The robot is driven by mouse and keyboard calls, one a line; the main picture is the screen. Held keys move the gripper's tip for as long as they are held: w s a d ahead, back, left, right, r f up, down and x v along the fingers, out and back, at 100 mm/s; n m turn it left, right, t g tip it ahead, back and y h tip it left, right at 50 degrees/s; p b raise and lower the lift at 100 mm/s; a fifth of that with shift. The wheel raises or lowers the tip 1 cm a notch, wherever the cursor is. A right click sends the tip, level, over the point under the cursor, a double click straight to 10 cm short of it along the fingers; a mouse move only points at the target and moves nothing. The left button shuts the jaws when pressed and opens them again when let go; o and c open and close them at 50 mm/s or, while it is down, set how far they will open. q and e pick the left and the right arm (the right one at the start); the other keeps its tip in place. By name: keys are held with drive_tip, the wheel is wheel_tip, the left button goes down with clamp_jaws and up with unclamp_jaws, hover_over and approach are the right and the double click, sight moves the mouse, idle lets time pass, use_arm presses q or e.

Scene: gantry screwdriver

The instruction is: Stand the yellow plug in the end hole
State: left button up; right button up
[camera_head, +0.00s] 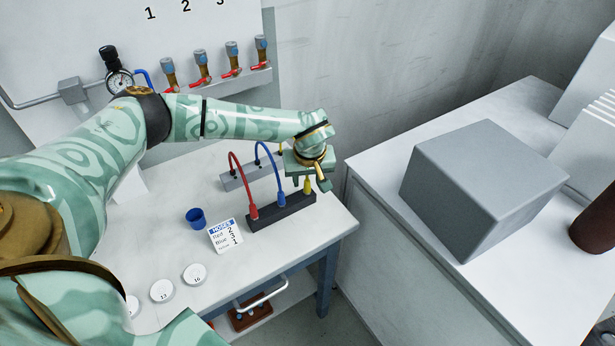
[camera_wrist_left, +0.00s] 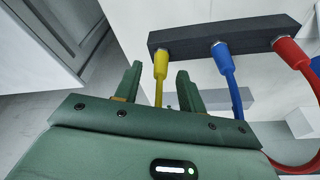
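The yellow plug (camera_head: 308,185) stands upright at the right end of the black block (camera_head: 282,210). In the left wrist view the yellow plug (camera_wrist_left: 161,64) meets the end of the black block (camera_wrist_left: 222,36), and its thin yellow cable runs back between my fingers. My left gripper (camera_head: 320,180) is over that end of the block. In the left wrist view my left gripper (camera_wrist_left: 160,72) is open, one finger on each side of the plug, with gaps showing. The end hole itself is hidden by the plug. My right gripper is not in view.
A blue plug (camera_head: 281,199) and a red plug (camera_head: 253,211) stand in the same block. Their hoses arch to a grey block (camera_head: 240,178) behind. A blue cup (camera_head: 195,217), a card (camera_head: 226,236) and white discs (camera_head: 194,274) lie leftward. A grey box (camera_head: 480,185) sits on the right counter.

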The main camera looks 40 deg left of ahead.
use_arm(q)
drive_tip(key=p+v, duration=0.5)
drive_tip(key=v, duration=1.1)
drive_tip(key=shift+r+p, duration=0.15)
drive_tip(key=shift+p, duration=0.25)
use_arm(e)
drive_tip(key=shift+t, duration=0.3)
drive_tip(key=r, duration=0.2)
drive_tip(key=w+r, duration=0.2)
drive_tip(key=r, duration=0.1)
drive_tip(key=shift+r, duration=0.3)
use_arm(q)
drive_tip(key=shift+w, duration=0.1)
